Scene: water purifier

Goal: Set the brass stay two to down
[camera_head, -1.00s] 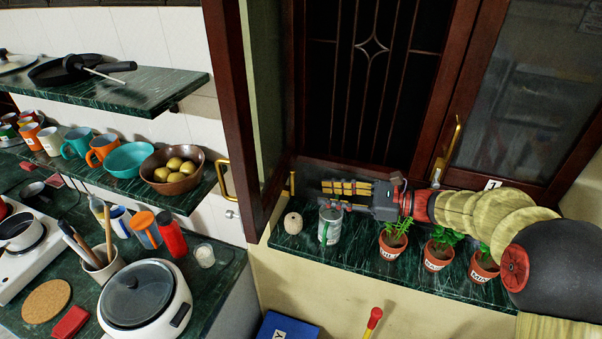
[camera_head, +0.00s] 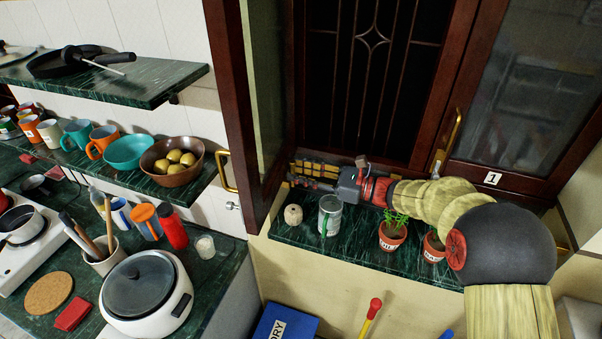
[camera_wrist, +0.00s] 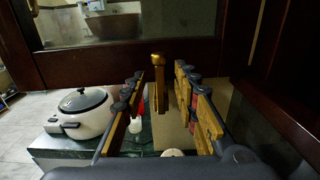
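A brass stay (camera_wrist: 157,85) stands roughly upright in the wrist view, with a thick head at its top, against the dark wooden window frame. I take it for stay two; no number shows on it. My gripper (camera_wrist: 163,105) is open, with one finger on each side of the stay. I cannot tell whether either finger touches it. In the head view my gripper (camera_head: 308,177) is at the left end of the sill, by the foot of the open left sash (camera_head: 238,110), and hides the stay there.
The right sash carries a "1" label (camera_head: 492,178) and a brass handle (camera_head: 448,140). A white cooker (camera_head: 146,290) stands at left.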

